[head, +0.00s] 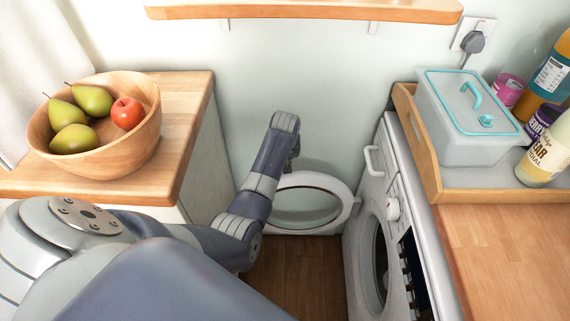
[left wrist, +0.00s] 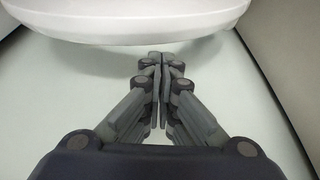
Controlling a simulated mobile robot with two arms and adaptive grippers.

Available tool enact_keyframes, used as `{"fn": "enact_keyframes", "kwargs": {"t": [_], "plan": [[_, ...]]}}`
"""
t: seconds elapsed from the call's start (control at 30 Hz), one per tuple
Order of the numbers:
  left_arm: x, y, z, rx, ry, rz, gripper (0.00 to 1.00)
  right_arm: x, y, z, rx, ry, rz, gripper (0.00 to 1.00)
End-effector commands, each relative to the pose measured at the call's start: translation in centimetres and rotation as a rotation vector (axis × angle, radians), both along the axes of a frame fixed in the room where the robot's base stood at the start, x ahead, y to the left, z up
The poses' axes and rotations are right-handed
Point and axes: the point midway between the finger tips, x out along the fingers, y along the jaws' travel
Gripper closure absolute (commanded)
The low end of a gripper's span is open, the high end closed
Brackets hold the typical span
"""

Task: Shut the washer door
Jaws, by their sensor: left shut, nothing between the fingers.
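The washer door (head: 346,190) is a round white ring with a glass middle. It stands open, swung out to the left of the washer front (head: 365,212), across the gap between the counters. My left arm reaches into this gap, and its wrist end is at the door's upper left. The left gripper is hidden in the head view. In the left wrist view my left gripper (left wrist: 162,58) is shut and empty. Its fingertips are close to the white curved edge of the door (left wrist: 130,24); I cannot tell whether they touch. My right gripper is not in view.
A wooden counter (head: 185,88) with a fruit bowl (head: 145,145) stands at left. The right counter (head: 510,250) above the washer holds a wooden tray (head: 432,172) with a lidded box (head: 465,140) and bottles. A shelf (head: 300,10) crosses the wall. Wooden floor (head: 295,268) shows in the gap.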

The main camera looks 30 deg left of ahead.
Motion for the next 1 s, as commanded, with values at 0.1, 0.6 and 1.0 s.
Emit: {"fn": "enact_keyframes", "kwargs": {"t": [0.1,0.6,1.0], "plan": [[0.4,0.3,-1.4,-0.001,0.002,0.001,1.00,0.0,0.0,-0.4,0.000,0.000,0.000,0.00],[0.7,0.5,-2.4,0.000,0.000,0.001,1.00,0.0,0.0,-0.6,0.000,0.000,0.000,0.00],[-1.1,-0.5,-2.0,-0.003,0.004,0.092,1.00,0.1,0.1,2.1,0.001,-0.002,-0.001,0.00]]}}
